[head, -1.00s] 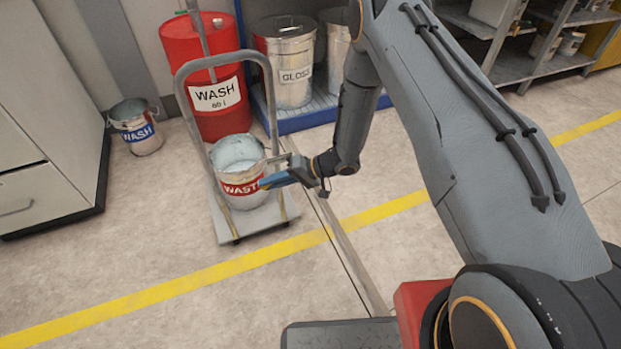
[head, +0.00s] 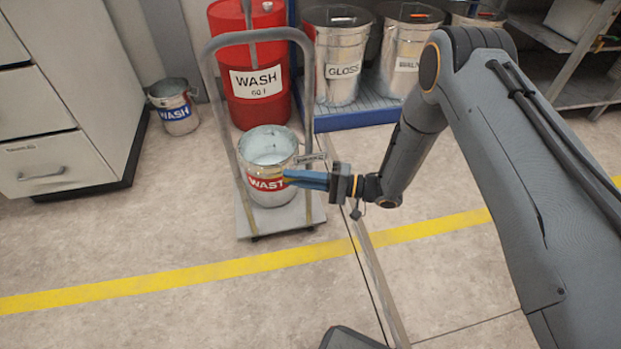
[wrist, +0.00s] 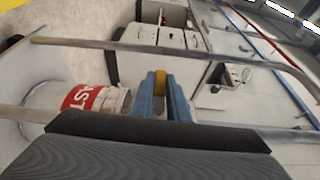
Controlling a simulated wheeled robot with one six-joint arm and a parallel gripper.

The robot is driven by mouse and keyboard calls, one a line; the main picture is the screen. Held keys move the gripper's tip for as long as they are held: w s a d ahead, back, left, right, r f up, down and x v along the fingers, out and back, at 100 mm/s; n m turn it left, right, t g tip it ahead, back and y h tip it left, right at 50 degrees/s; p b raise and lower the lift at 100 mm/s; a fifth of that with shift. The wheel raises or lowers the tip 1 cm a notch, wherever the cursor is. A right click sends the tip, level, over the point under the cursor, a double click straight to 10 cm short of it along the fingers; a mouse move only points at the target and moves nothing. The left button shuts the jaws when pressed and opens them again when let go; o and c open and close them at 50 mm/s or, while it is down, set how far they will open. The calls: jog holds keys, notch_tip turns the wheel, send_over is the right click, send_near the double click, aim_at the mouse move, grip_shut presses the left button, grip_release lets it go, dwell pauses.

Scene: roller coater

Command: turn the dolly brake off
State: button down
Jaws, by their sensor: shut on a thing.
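The dolly (head: 285,222) is a grey flat platform with a tall tubular push handle (head: 206,90). A WASTE pail (head: 267,184) stands on its platform. My gripper (head: 290,178) reaches in from the right, level with the front of the pail's red label. In the wrist view, its two blue fingers (wrist: 160,88) are closed on a small yellow knob (wrist: 160,80), which appears to be the dolly brake's. The dolly's tubes run above and below the fingers there, and the pail (wrist: 78,98) is beside them on the left. The fingers hide most of the brake, so its setting cannot be told.
A red WASH drum (head: 225,105) stands behind the dolly. GLOSS and other cans (head: 340,85) stand on a blue pallet (head: 365,117). A WASH bucket (head: 175,112) and a cabinet (head: 60,150) are at left. The floor in front, crossed by a yellow line (head: 190,274), is clear.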

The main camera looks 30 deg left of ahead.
jog(key=shift+d+r, duration=0.1)
jog(key=c, duration=1.7)
grip_release()
jog(key=shift+w, duration=0.1)
jog(key=v, duration=0.8)
jog(key=shift+p, duration=0.4)
